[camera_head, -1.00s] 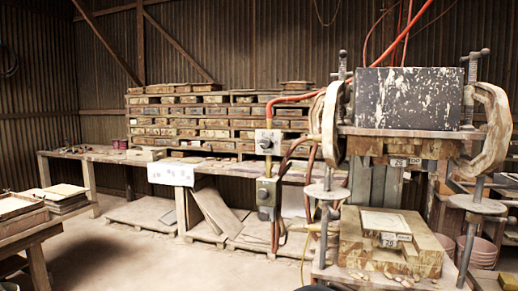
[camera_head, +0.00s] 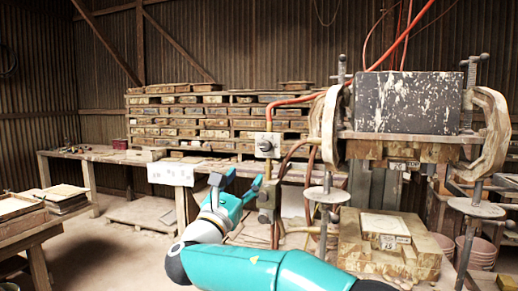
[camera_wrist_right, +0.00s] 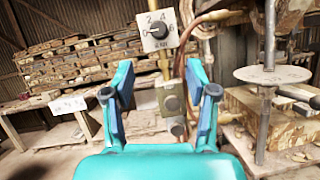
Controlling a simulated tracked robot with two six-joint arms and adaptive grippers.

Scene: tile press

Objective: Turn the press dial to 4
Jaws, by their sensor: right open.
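The press dial (camera_head: 267,145) is a dark round knob on a pale square plate, fixed to a post left of the press. In the right wrist view the dial (camera_wrist_right: 157,31) shows near the top, with the numbers 0, 2, 4 and 6 around it. I cannot tell for certain which number its pointer marks. My right gripper (camera_head: 240,182) is teal and open, below and left of the dial in the head view. In the right wrist view its open fingers (camera_wrist_right: 159,78) stand apart and empty below the dial, not touching it. My left gripper is out of view.
A lower switch box (camera_head: 267,194) is on the same post, close to the gripper's right finger. The press (camera_head: 408,100) with its rounded side arms stands to the right. A workbench (camera_head: 100,154) and stacked wooden moulds (camera_head: 190,125) are behind. Orange and red hoses run near the dial.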

